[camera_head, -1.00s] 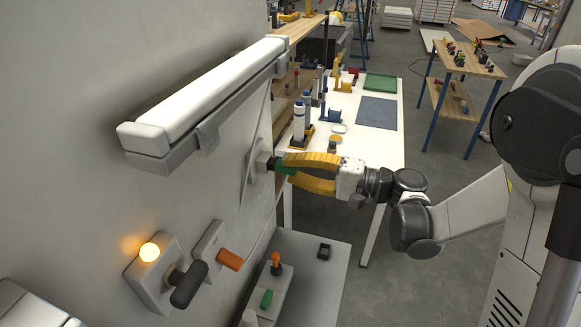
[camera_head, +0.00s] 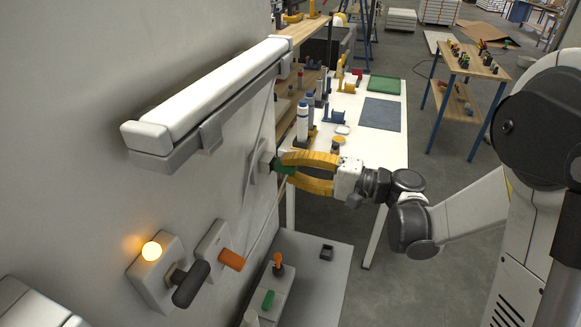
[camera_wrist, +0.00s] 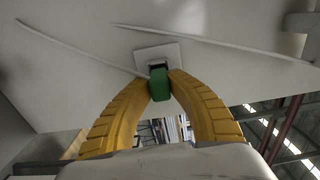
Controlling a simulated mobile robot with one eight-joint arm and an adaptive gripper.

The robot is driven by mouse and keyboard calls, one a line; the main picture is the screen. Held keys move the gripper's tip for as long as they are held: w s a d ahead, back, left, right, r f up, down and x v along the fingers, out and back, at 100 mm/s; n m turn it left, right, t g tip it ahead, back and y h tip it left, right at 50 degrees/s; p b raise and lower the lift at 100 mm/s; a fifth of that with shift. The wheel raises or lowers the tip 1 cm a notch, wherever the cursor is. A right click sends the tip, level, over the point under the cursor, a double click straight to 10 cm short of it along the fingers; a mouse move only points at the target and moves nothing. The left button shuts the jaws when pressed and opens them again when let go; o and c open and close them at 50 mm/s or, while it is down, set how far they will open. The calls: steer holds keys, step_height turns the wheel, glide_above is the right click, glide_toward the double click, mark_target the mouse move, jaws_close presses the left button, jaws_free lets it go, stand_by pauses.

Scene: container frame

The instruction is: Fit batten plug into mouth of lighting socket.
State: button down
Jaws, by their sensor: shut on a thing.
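My gripper (camera_head: 281,163) is at the wall, its yellow fingers shut on the green batten plug (camera_head: 286,169). The plug also shows between the fingertips in the wrist view (camera_wrist: 159,84). The lighting socket (camera_head: 262,167) is a pale plate and box on the wall, right in front of the plug; in the wrist view it is a white square plate (camera_wrist: 172,50) with a dark middle. The plug's front end is at this dark mouth and in line with it. How deep it sits, I cannot tell.
A long white batten light (camera_head: 210,90) is on the wall above. Below are a plate with a glowing lamp (camera_head: 151,251) and dark handle, and an orange handle (camera_head: 231,260). A white table (camera_head: 385,145) with tools stands behind my gripper. Thin cables run along the wall.

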steer(key=shift+w+a, duration=0.1)
steer(key=shift+a, duration=0.25)
stand_by(0.7)
steer(key=c, duration=1.5)
jaws_free()
steer(key=o, duration=0.4)
steer(key=shift+a, duration=0.2)
steer(key=shift+c, duration=0.2)
steer(key=shift+d, duration=0.1)
steer(key=v, duration=1.2)
steer(key=shift+d, duration=0.1)
steer(key=v, duration=0.6)
steer(key=shift+b, duration=0.3)
